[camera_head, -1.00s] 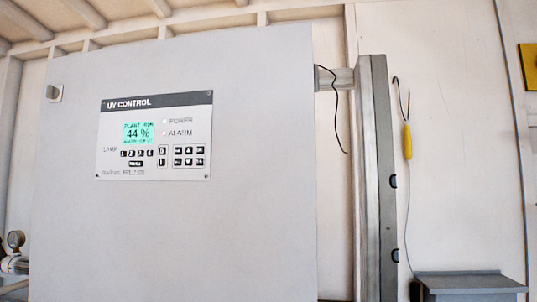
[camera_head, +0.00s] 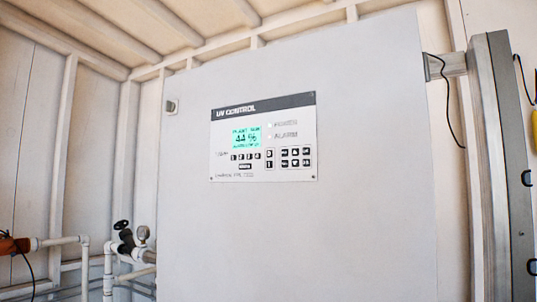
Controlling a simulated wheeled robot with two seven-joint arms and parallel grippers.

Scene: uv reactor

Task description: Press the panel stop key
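The UV CONTROL panel (camera_head: 264,190) is set in the front of a large pale grey cabinet (camera_head: 370,240). Its lit green display (camera_head: 247,138) shows a 44 % reading. Small dark keys sit below and beside the display: a row of lamp keys (camera_head: 245,156), a wider key (camera_head: 245,166) under them, a narrow pair (camera_head: 269,158) in the middle and a block of keys (camera_head: 295,157) at the right. The key labels are too small to read, so I cannot tell which is the stop key. Neither of my grippers is in view.
The cabinet front around the panel is clear.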

